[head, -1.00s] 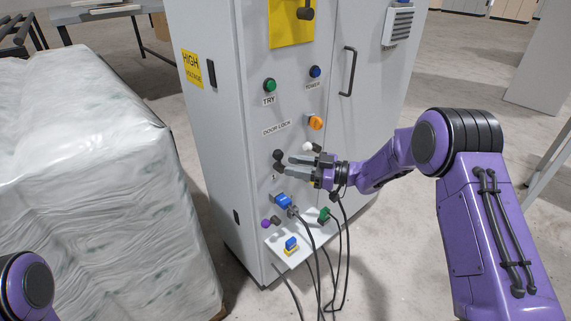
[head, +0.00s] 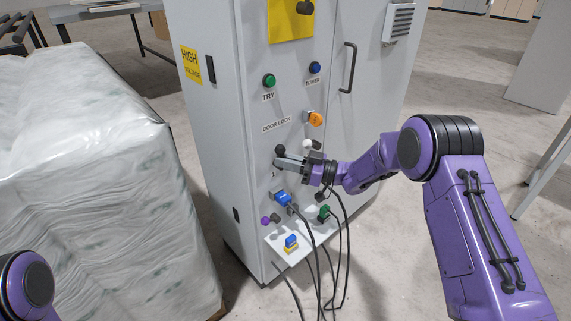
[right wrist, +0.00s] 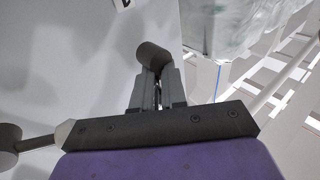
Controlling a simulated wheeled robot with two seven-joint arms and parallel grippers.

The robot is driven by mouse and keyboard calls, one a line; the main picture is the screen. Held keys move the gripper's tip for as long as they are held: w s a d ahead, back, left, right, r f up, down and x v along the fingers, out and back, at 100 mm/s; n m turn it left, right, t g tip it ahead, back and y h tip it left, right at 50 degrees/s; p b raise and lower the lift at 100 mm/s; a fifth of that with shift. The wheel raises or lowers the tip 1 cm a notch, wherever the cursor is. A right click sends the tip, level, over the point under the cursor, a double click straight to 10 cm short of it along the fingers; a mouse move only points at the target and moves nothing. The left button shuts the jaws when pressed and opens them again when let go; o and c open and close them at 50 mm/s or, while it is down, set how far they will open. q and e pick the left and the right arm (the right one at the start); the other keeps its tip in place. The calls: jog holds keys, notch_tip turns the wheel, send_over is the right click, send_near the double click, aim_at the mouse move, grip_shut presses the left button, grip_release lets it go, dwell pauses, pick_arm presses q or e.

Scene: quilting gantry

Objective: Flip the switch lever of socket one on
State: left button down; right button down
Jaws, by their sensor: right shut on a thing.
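The switch lever of socket one, with a dark round knob (head: 280,149), is on the front of the grey cabinet (head: 225,130), above a blue plug (head: 283,199). The knob points up and outward in the head view. My right gripper (head: 279,164) is shut on the lever just below its knob. In the right wrist view the dark knob (right wrist: 152,55) stands out beyond the closed fingertips (right wrist: 156,77). The fingers hide most of the lever's stem and its pivot. My left gripper is out of view.
Black cables hang under my right wrist. A wrapped pallet load (head: 90,190) stands left of the cabinet.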

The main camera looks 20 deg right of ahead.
jog(key=c, duration=1.2)
grip_release()
jog(key=shift+d, duration=0.1)
jog(key=v, duration=1)
jog(key=shift+s+d+b, duration=0.1)
jog(key=shift+s+b, duration=0.1)
jog(key=shift+b, duration=0.15)
